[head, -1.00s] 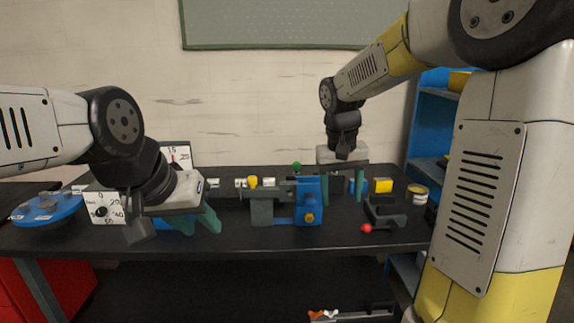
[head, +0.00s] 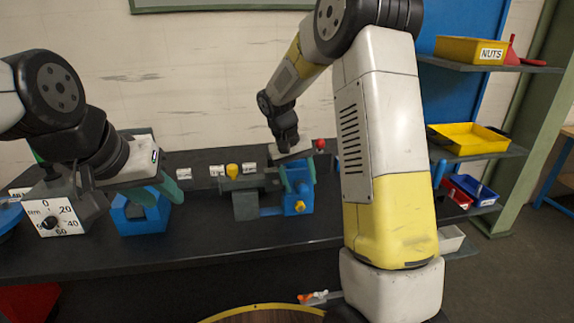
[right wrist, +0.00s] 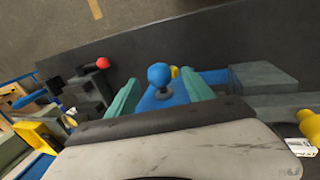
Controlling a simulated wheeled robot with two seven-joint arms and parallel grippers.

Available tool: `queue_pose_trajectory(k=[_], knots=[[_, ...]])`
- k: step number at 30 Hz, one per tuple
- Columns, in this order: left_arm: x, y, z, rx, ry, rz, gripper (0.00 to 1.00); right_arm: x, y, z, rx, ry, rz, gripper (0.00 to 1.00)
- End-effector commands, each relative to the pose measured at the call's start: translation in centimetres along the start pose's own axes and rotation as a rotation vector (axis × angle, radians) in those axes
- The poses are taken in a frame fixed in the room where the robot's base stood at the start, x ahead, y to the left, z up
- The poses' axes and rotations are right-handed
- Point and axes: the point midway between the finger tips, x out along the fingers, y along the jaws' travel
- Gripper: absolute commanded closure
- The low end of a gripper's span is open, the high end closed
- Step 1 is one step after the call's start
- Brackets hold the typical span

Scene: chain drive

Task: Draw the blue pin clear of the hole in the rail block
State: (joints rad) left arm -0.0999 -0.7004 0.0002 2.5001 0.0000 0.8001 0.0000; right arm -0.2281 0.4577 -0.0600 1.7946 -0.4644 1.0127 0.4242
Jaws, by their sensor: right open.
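The blue pin shows its round blue head (right wrist: 159,75) in the right wrist view, on a short dark stem above a blue block (right wrist: 165,98). I take this blue block as the rail block; it also shows in the head view (head: 297,196). My right gripper (right wrist: 161,90) is open, its two teal fingers on either side of the pin head with gaps between. In the head view my right gripper (head: 297,172) is over the blue block and hides the pin. My left gripper (head: 166,190) hangs by another blue block (head: 140,220) at the left; its opening is unclear.
A grey block (head: 245,204) and a yellow knob (head: 232,171) stand left of the rail block. A red ball knob (head: 320,144) is behind it. A white dial box (head: 52,218) stands at the far left. The bench front (head: 225,238) is bare.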

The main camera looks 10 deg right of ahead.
Motion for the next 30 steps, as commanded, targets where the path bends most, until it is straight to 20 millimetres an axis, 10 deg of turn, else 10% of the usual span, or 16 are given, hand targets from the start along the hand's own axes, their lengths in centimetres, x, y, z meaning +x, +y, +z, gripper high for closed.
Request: queue_pose_trajectory(k=[16,25,30], knots=[[0.0,0.0,0.0,0.0,0.0,0.0,0.64,2.4,0.0,0.0,0.001,0.0,0.0,0.41],[0.0,0.0,0.0,0.0,0.0,0.0,0.64,2.3,0.0,0.0,0.001,0.0,0.0,1.0],[0.0,0.0,0.0,0.0,0.0,0.0,0.64,2.3,0.0,0.0,0.0,0.001,0.0,1.0]])
